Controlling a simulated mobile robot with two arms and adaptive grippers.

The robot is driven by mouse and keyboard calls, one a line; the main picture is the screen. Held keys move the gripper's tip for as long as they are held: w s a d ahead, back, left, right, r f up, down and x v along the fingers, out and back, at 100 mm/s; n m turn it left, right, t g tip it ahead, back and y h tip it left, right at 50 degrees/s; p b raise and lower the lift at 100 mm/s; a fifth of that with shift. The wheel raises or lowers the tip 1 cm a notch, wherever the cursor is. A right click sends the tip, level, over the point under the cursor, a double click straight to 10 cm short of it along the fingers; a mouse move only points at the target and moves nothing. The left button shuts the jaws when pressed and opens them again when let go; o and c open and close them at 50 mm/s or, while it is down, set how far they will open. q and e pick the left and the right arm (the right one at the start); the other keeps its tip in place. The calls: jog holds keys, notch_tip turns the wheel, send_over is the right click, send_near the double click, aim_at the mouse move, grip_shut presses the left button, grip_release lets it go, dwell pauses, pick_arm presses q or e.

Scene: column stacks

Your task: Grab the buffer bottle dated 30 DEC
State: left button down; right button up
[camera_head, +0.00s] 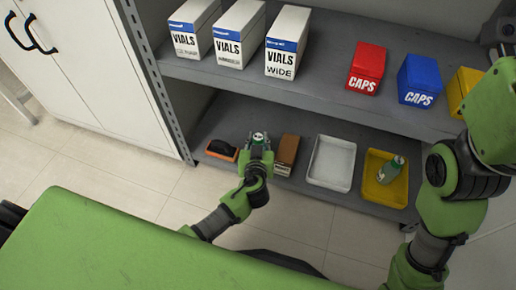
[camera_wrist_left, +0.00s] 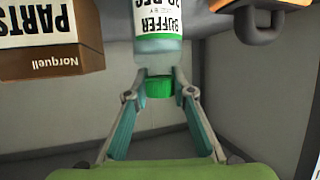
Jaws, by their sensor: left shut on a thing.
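My left gripper (camera_head: 258,150) is at the lower shelf, shut on a buffer bottle (camera_head: 259,138). In the left wrist view the bottle (camera_wrist_left: 158,45) appears upside down, with its green cap (camera_wrist_left: 160,88) between the fingers (camera_wrist_left: 160,85). Its white label reads BUFFER, with a date line ending in DEC; the day number is hard to read and the bottle's far end is out of frame. A second green-capped bottle (camera_head: 391,169) leans in the yellow tray (camera_head: 374,193) to the right; its label is unreadable. My right arm shows at the right, its gripper not clearly seen.
A brown-and-white parts box (camera_head: 286,153) stands close right of the held bottle, with an orange bin (camera_head: 221,151) on its left. A white tray (camera_head: 331,164) is farther right. The upper shelf (camera_head: 325,92) overhangs, carrying vials boxes (camera_head: 239,35) and caps boxes (camera_head: 366,68).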

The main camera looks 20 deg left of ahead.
pick_arm(q)
jog(key=shift+s+f, duration=0.25)
jog(key=shift+f, duration=0.1)
jog(key=shift+r, duration=0.1)
